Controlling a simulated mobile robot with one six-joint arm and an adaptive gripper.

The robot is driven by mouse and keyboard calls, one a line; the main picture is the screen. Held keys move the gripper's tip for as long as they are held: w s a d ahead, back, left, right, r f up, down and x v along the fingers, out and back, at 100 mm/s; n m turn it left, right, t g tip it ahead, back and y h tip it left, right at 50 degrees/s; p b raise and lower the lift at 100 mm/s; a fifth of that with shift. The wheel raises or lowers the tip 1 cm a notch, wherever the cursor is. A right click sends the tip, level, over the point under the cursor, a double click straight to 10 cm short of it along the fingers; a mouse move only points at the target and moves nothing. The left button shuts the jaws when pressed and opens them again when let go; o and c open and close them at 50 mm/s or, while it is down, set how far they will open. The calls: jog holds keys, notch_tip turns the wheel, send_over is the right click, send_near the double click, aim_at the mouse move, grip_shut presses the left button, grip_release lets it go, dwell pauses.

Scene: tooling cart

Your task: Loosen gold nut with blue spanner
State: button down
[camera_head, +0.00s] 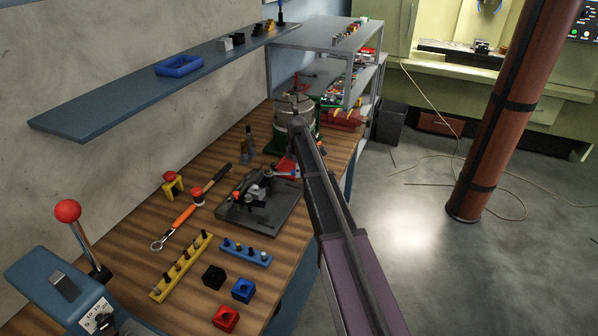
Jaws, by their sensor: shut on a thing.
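A dark base plate (268,219) lies on the bench with a cluster of black and grey parts above it. Part of this cluster seems to be my gripper (259,188), seen small beside my arm.
An orange-and-black ring-ended tool (184,217) lies left of the plate. A yellow rack (181,266), a blue rack (246,253) and black, blue and red blocks (226,318) stand in front. A red-knobbed lever (68,211) rises at left. A green machine and shelves stand behind.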

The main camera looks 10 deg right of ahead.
jog(key=shift+r, duration=0.25)
jog(key=shift+r+p, duration=1.1)
jog(key=shift+p, duration=0.15)
jog(key=shift+r, duration=0.15)
jog(key=shift+s, duration=0.1)
jog(key=s+a+m, duration=0.4)
jog(key=s+m, duration=0.2)
jog(key=m, duration=0.2)
jog(key=shift+s+a+m, duration=0.25)
jog(key=shift+a+m, duration=0.05)
jog(key=shift+a, duration=0.05)
dwell(0.4)
jog(key=shift+f+b, duration=1.35)
jog(key=shift+f, duration=0.2)
dwell(3.1)
